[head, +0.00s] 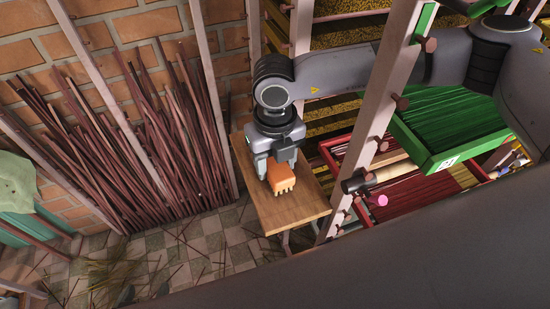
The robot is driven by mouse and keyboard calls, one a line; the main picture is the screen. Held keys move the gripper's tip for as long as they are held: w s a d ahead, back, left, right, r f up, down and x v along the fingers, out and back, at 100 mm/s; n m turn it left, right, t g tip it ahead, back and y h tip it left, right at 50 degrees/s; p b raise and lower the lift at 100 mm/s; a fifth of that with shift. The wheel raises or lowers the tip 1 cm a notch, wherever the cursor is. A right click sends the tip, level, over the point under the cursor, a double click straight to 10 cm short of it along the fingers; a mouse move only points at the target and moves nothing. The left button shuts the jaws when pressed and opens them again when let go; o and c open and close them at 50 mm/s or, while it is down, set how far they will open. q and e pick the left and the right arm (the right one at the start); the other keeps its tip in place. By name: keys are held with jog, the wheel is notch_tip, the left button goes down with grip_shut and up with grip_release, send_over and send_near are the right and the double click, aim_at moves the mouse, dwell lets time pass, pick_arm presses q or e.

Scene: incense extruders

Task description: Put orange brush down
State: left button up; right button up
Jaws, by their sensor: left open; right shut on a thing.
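The orange brush (281,180) is a small block with stubby bristles pointing down. My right gripper (275,165) is shut on its top and holds it upright, bristles down. The brush is over a small wooden shelf board (262,212). I cannot tell whether the bristles touch the board or hang just above it. My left gripper is not in view.
Bare board lies around the brush. A metal post (366,125) with pegs stands right of it. Beyond are a green tray (440,160) of green sticks and red trays of sticks. Brown sticks (125,150) lean on the brick wall.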

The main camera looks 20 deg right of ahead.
jog(key=shift+f+b, duration=0.25)
jog(key=shift+b, duration=0.1)
jog(key=o, duration=0.9)
jog(key=shift+r, duration=0.1)
jog(key=shift+o, duration=0.2)
jog(key=shift+r+p, duration=0.2)
jog(key=shift+p, duration=0.55)
jog(key=r, duration=0.1)
jog(key=r+b, duration=0.1)
jog(key=r, duration=0.1)
jog(key=r+b, duration=0.1)
jog(key=r, duration=0.1)
jog(key=shift+d+r, duration=0.2)
jog(key=shift+d, duration=0.05)
jog(key=shift+r, duration=0.7)
